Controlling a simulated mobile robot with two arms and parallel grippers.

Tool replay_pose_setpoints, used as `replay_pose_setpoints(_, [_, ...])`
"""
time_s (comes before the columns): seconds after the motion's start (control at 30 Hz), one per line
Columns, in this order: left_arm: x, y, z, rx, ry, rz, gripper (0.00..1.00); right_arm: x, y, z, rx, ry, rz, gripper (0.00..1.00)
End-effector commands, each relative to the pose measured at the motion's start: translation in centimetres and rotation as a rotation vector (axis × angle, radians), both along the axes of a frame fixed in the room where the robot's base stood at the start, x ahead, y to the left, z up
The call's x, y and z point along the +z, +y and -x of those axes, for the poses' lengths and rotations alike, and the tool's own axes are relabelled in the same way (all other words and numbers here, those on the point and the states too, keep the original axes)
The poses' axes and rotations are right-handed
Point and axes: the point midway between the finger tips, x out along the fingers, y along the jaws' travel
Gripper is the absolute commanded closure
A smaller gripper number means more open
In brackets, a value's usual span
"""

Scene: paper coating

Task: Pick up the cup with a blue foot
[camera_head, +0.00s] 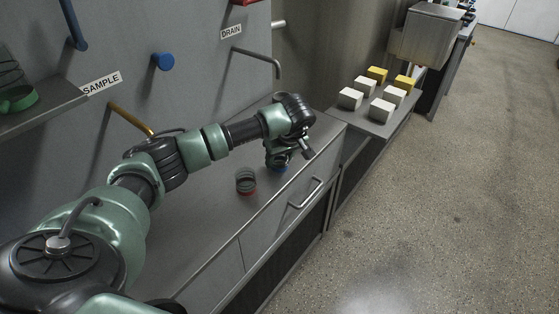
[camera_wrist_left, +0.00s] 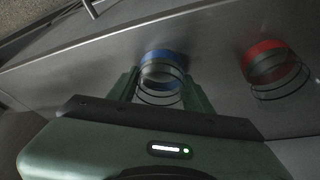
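The cup with a blue foot (camera_wrist_left: 162,58) stands on the grey counter, its thin wire-like rings toward the camera in the left wrist view. In the head view it is mostly hidden by my left gripper, with its blue foot (camera_head: 281,169) showing below. My left gripper (camera_wrist_left: 161,78) has one finger on each side of this cup, close to its wall. I cannot tell whether the fingers press on it. My left gripper (camera_head: 278,158) points down at the counter in the head view. My right gripper is not in view.
A similar cup with a red foot (camera_head: 246,181) stands close by on the counter (camera_head: 205,215); it also shows in the left wrist view (camera_wrist_left: 268,62). Several white and yellow blocks (camera_head: 381,110) sit on a shelf beyond. A bent drain pipe (camera_head: 262,57) juts from the wall.

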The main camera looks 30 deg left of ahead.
Motion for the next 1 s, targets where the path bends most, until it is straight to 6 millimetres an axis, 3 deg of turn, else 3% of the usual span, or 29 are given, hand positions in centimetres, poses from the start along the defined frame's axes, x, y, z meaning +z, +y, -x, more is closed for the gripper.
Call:
replay_pose_setpoints(0.1, [0.0,0.0,0.0,0.000,0.000,0.000,0.95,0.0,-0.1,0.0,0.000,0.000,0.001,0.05])
replay_pose_setpoints(0.37, [0.3,0.0,0.0,0.000,-0.001,0.000,0.95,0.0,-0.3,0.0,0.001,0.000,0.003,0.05])
replay_pose_setpoints(0.57, [2.3,0.0,-0.1,0.000,-0.004,0.000,0.95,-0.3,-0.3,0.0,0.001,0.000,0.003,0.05])
replay_pose_setpoints(0.67, [4.3,0.1,-0.2,0.001,-0.006,0.000,0.95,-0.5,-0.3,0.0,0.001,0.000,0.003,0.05])
replay_pose_setpoints(1.0, [14.0,0.0,-0.1,0.000,-0.007,-0.001,0.95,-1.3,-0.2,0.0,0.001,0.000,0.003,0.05])
